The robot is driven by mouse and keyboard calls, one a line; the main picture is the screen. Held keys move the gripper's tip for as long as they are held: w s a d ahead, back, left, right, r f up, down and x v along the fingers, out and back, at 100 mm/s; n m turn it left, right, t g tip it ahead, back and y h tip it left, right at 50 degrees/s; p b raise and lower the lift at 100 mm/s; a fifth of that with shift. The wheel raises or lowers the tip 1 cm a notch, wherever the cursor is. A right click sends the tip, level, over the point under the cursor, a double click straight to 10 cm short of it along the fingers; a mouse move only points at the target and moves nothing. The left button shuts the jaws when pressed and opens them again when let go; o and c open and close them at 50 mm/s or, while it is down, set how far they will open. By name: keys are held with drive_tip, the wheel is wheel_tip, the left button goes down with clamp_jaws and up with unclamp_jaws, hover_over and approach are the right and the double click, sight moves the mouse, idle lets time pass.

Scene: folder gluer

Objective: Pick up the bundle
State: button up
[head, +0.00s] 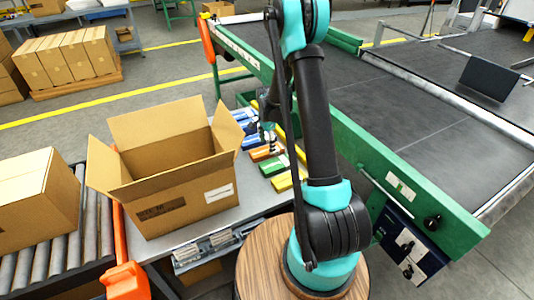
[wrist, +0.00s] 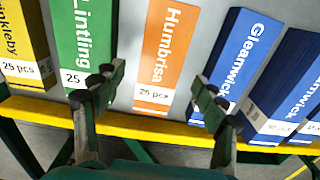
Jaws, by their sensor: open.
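Several flat bundles lie side by side on the grey table. In the wrist view they are a yellow one (wrist: 22,45), a green one "Lintling" (wrist: 88,35), an orange one "Humbrisa" (wrist: 167,50), and blue "Gleamwick" ones (wrist: 236,55) at the right. My gripper (wrist: 158,88) is open and empty, its fingers spread on either side of the orange bundle's near part. Whether they touch anything, I cannot tell. In the head view, the orange bundle (head: 265,152), green bundle (head: 273,165) and yellow bundle (head: 289,180) show beside my arm, which partly hides the row.
An open cardboard box (head: 180,185) stands on the table left of the bundles. A yellow rail (wrist: 150,126) runs along the table edge in the wrist view. The green-framed conveyor (head: 420,180) is at the right. A closed carton (head: 38,200) sits on rollers at the left.

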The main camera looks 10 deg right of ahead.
sight(267, 150)
drive_tip(key=shift+f, duration=1.75)
drive_tip(key=shift+c, duration=0.6)
drive_tip(key=c, duration=1.2)
